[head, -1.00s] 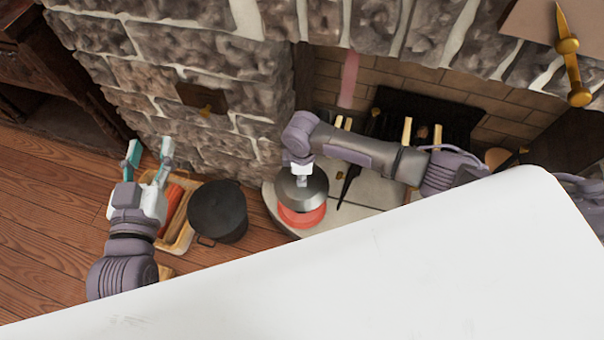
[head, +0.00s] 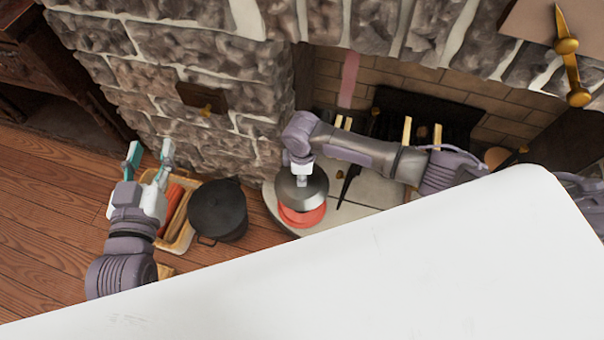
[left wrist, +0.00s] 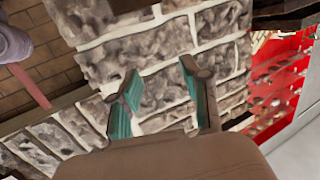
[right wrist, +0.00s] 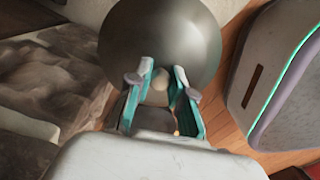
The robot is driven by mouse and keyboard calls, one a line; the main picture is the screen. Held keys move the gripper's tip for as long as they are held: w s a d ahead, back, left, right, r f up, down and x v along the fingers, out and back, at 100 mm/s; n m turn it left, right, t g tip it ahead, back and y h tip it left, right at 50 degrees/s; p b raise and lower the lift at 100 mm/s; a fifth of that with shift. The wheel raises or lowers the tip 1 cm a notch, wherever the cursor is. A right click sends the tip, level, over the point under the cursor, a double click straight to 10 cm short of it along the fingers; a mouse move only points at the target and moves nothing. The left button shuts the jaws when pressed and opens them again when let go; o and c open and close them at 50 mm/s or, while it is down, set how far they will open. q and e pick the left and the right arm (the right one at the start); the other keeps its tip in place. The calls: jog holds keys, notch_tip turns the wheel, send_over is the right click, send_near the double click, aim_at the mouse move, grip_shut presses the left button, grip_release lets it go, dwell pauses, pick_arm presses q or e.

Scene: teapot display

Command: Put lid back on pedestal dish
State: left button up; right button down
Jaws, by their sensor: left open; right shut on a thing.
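A dark grey round lid (head: 312,190) is in my right gripper (head: 302,178), which is shut on its knob. In the right wrist view the lid (right wrist: 160,30) fills the upper middle, with the knob (right wrist: 160,79) between the fingers of the right gripper (right wrist: 165,98). The red pedestal dish (head: 302,218) stands on the pale hearth, partly hidden under the lid. The lid overlaps the dish's far side in the head view; I cannot tell whether they touch. My left gripper (head: 150,152) is open and empty, well left of the dish; it also shows in the left wrist view (left wrist: 157,82).
A black pot (head: 218,212) stands left of the dish, beside a wooden tray (head: 186,240) with red items. The stone wall (head: 200,70) and fireplace are behind. A large white surface (head: 330,270) covers the foreground. Fire tools stand right of the dish.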

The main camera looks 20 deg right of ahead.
pick_arm(q)
jog(key=shift+s+a+f+g, duration=0.15)
jog(key=shift+f+g, duration=0.25)
jog(key=shift+f, duration=0.2)
jog(key=shift+s+f, duration=0.1)
jog(key=shift+f, duration=0.15)
jog(key=shift+s+a+f+g+y+p, duration=0.1)
jog(key=shift+f+g+y+p, duration=0.2)
jog(key=shift+g, duration=0.1)
jog(key=shift+s+f, duration=0.1)
jog(key=shift+f, duration=0.1)
jog(key=shift+f, duration=0.15)
dwell(0.3)
pick_arm(e)
jog(key=c, duration=1)
grip_release()
jog(key=shift+o, duration=0.5)
